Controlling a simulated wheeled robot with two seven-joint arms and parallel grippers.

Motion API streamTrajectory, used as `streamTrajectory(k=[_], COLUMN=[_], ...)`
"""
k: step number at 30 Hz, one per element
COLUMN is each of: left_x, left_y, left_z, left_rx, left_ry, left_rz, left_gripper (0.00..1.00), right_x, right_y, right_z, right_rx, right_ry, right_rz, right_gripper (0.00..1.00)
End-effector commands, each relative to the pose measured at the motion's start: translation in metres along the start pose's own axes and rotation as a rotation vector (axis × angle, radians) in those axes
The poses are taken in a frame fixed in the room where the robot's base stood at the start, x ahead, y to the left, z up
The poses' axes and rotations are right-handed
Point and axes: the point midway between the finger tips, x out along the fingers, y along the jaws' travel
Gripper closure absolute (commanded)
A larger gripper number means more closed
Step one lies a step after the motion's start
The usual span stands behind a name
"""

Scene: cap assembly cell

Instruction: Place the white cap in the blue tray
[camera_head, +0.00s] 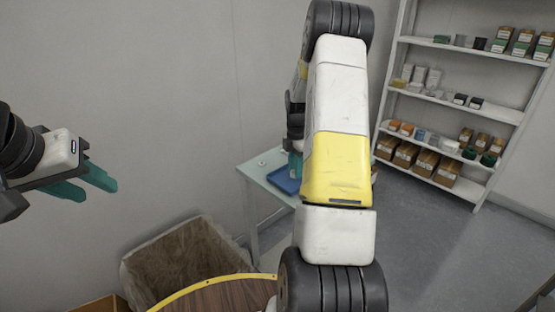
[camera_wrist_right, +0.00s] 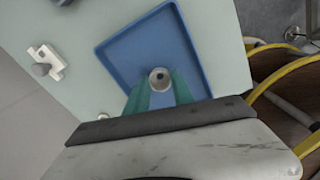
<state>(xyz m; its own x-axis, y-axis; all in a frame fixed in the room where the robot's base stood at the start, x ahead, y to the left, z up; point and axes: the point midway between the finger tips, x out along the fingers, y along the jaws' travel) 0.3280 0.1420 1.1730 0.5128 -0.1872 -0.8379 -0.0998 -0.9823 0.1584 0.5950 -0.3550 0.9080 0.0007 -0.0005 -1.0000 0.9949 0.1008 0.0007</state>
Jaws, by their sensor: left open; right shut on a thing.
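My right gripper (camera_wrist_right: 160,92) is shut on the white cap (camera_wrist_right: 160,76), a small round piece with a dark centre, held between its teal fingertips. In the right wrist view the cap appears over the inside of the blue tray (camera_wrist_right: 115,55); its height above the tray floor cannot be told. In the head view the tray (camera_head: 283,183) lies on a pale table, partly hidden by my right arm. The right gripper's teal fingers (camera_head: 295,164) show there at the tray, and the cap cannot be made out. My left gripper (camera_head: 98,182) is open and empty, far left, away from the table.
The pale table (camera_head: 262,163) also carries a small white fixture with a grey knob (camera_wrist_right: 45,62) beside the tray. A lined bin (camera_head: 180,262) and a round wooden top with yellow rim (camera_head: 215,294) stand in front. A stocked shelf (camera_head: 455,105) is at right.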

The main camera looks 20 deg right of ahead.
Motion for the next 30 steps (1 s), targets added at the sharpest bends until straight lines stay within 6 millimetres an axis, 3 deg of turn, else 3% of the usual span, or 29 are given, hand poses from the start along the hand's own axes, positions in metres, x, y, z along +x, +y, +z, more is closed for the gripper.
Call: streamTrajectory(k=[2, 3, 5, 17, 30], left_x=[0.000, 0.000, 0.000, 0.000, 0.000], left_y=[0.000, 0.000, 0.000, 0.000, 0.000], left_z=[0.000, 0.000, 0.000, 0.000, 0.000], left_rx=[0.000, 0.000, 0.000, 0.000, 0.000], left_ry=[0.000, 0.000, 0.000, 0.000, 0.000], left_rz=[0.000, 0.000, 0.000, 0.000, 0.000], left_gripper=[0.59, 0.59, 0.59, 0.59, 0.59], right_x=[0.003, 0.002, 0.002, -0.004, -0.090], right_y=[0.000, 0.000, 0.000, 0.000, 0.001], right_z=[0.000, 0.000, 0.000, 0.000, 0.001], right_rx=[0.000, 0.000, 0.000, 0.000, 0.001], right_ry=[0.000, 0.000, 0.000, 0.000, -0.001], right_rz=[-0.001, 0.000, 0.000, 0.000, 0.004], right_gripper=[0.86, 0.64, 0.52, 0.52, 0.52])
